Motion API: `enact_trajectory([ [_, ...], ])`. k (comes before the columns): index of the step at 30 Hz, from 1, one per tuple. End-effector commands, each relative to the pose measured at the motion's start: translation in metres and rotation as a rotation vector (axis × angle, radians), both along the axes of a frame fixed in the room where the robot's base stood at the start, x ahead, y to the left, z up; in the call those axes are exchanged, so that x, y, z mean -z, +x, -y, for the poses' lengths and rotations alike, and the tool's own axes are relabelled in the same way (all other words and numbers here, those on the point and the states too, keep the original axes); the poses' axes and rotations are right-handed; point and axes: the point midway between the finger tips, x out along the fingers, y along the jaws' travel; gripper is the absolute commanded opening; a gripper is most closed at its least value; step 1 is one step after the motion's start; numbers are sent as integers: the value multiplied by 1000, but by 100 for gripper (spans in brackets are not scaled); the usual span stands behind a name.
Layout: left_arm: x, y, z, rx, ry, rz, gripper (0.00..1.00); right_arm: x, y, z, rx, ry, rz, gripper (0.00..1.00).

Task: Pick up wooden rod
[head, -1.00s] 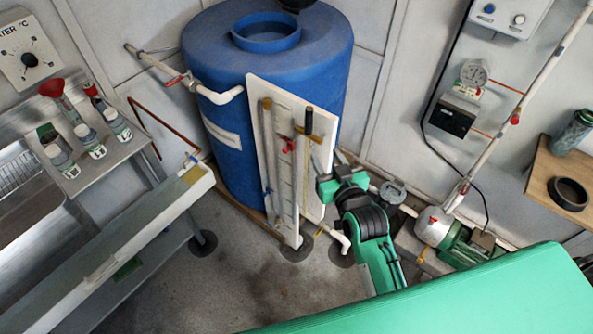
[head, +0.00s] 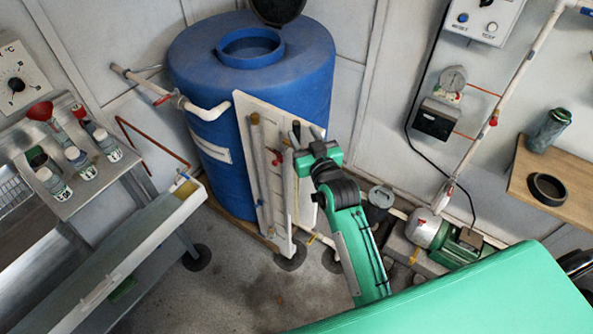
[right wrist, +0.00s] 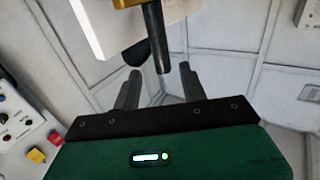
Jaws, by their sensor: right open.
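A pale board (head: 246,110) leans upright against the blue tank and carries upright rods. One rod (head: 258,175) with a tan top stands on its left side. In the right wrist view, a dark rod end (right wrist: 155,40) sticks out from an orange-yellow clip (right wrist: 128,3). I cannot tell from its colour whether this rod is wood. My right gripper (head: 306,135) is at the board's upper right and hides part of it. In the right wrist view the gripper (right wrist: 160,74) is open, with the dark end appearing between its fingertips, not gripped. My left gripper is out of view.
The blue tank (head: 215,80) stands behind the board. A metal bench with bottles (head: 88,165) is at the left. A pump (head: 432,232) and pipes stand to the right, near a wooden shelf (head: 525,165). Grey floor (head: 235,285) is clear in front.

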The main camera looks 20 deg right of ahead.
Motion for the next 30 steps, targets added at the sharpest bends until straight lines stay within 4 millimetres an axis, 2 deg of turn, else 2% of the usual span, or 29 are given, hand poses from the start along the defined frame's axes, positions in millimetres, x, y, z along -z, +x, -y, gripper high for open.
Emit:
enact_trajectory([
  [6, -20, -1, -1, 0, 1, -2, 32, -1, 26, -5, 0, 1, 0, 43],
  [10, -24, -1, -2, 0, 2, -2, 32, 0, 41, -6, 0, 1, 0, 43],
  [20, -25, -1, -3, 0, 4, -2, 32, 3, 47, -6, 0, 1, 0, 43],
  [21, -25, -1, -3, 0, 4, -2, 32, 3, 47, -6, 0, 1, 0, 41],
  [27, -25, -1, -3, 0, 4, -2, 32, 3, 47, -6, 0, 1, 0, 2],
  [30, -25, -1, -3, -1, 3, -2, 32, 3, 47, -6, 0, 1, 0, 0],
])
